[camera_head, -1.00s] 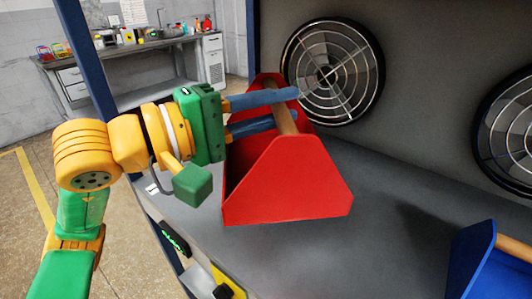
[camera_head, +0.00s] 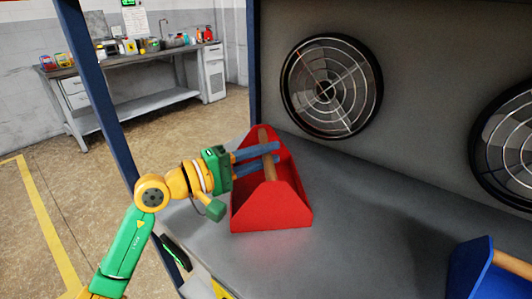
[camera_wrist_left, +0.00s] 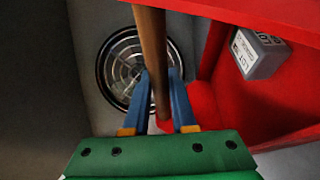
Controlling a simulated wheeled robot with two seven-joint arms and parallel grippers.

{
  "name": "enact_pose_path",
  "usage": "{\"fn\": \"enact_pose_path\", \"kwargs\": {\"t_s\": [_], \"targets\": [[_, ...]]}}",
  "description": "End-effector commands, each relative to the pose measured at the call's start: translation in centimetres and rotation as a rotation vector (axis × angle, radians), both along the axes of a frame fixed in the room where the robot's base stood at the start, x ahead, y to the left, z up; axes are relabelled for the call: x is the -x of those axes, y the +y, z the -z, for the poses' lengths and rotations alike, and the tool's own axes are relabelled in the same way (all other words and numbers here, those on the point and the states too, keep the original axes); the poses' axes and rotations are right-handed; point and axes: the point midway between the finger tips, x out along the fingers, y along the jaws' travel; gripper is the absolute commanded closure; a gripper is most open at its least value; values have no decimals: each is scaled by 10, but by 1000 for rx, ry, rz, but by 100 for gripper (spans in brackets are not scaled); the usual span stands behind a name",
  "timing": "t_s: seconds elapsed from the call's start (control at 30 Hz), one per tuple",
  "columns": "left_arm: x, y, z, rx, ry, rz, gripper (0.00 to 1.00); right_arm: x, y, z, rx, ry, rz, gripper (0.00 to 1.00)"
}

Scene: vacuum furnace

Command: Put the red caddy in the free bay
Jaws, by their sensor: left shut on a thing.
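The red caddy (camera_head: 272,205) is at the left end of the grey shelf (camera_head: 352,218) in the head view, upright, with a wooden bar handle (camera_head: 268,166). My left gripper (camera_head: 277,157) is shut on that handle, its blue fingers on either side of it. The wrist view shows the handle (camera_wrist_left: 153,60) between the fingers and a grey labelled block (camera_wrist_left: 258,53) inside the caddy. I cannot tell for sure whether the caddy's base touches the shelf. My right gripper does not show.
A blue caddy (camera_head: 480,270) with a wooden handle stands at the lower right. Two round fans (camera_head: 331,86) are on the back wall. A blue post (camera_head: 98,95) borders the left side. The shelf between the caddies is clear. A workbench (camera_head: 140,62) stands far behind.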

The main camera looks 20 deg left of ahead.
Motion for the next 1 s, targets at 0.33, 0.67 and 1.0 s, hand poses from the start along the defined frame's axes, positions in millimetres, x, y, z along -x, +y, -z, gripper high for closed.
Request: {"fn": "enact_pose_path", "kwargs": {"t_s": [0.33,0.67,1.0], "targets": [[0,0,0,0,0,0,45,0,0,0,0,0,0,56],[32,29,8,-4,0,-5,45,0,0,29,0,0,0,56],[86,75,2,-1,1,-1,45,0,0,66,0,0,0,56]]}}
